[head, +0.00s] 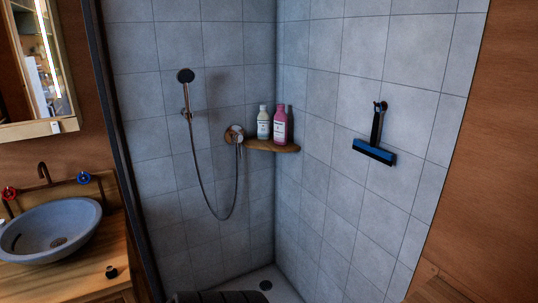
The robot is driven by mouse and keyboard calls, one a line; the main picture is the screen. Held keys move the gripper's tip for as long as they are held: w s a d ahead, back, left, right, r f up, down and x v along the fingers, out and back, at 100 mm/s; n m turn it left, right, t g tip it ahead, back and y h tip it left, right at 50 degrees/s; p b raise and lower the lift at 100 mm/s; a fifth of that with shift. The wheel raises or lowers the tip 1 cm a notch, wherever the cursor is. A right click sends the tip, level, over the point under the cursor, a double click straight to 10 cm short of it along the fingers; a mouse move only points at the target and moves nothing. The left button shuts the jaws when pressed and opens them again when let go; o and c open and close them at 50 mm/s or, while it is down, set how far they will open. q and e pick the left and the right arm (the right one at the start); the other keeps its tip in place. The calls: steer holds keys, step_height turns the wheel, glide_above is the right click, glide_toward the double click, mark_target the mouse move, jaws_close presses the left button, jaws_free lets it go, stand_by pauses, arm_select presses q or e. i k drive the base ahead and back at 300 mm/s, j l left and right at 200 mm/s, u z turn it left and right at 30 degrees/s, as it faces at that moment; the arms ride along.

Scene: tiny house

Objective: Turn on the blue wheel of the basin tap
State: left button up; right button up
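The blue wheel (84,178) is at the left, behind the basin and to the right of the tap spout. The tap (44,172) is a thin dark bronze spout that rises and bends over. A red wheel (9,193) sits to the left of the spout. The round grey basin (92,222) stands on a wooden counter, with a dark drain inside; no water shows. I cannot tell how far the blue wheel is turned. Neither of my grippers is in view.
The wooden counter (75,280) carries a small black object (111,272) near its right edge. A dark upright frame (120,150) separates it from the tiled shower. A mirror (40,129) hangs above. A shelf (270,146) with two bottles and a squeegee (374,152) are farther right.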

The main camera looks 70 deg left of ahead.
mark_target(83, 177)
steer(key=u, duration=1.9)
steer(key=i+j+u, duration=0.1)
steer(key=u, duration=0.3)
steer(key=i+u, duration=0.3)
steer(key=u, duration=0.15)
steer(key=i+u, duration=0.2)
steer(key=u, duration=0.2)
steer(key=i+l+u, duration=0.1)
steer(key=u, duration=0.3)
steer(key=i+l, duration=0.05)
steer(key=i, duration=0.05)
